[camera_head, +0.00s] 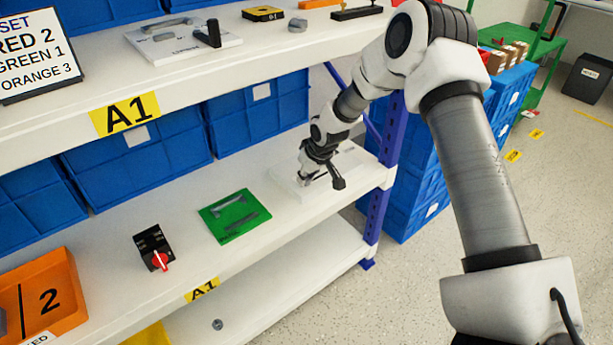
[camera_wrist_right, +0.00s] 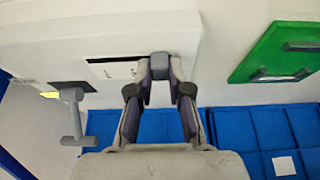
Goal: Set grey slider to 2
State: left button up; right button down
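The grey slider (camera_wrist_right: 160,72) is a small grey knob at the end of a white strip with a black edge and small marks (camera_wrist_right: 115,70); the marks are too small to read. It sits on a white panel (camera_wrist_right: 60,45), which also lies on the middle shelf in the head view (camera_head: 284,185). My right gripper (camera_head: 308,178) is over this panel. In the right wrist view its fingertips (camera_wrist_right: 161,68) stand on both sides of the slider and appear to touch it. The fingers partly hide the slot. My left gripper is out of view.
A grey lever (camera_wrist_right: 72,115) stands on the same panel, close beside the gripper. A green panel with grey handles (camera_head: 232,216) and a black box with a red knob (camera_head: 154,248) lie farther left. The upper shelf (camera_head: 270,45) overhangs; blue crates (camera_head: 140,158) stand behind.

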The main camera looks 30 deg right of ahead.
aim_at(316, 180)
jog(key=shift+w+d+p, duration=0.15)
jog(key=shift+d+p, duration=0.25)
jog(key=shift+d, duration=1.35)
jog(key=c, duration=1.1)
grip_release()
jog(key=v, duration=1.2)
jog(key=shift+w, duration=0.1)
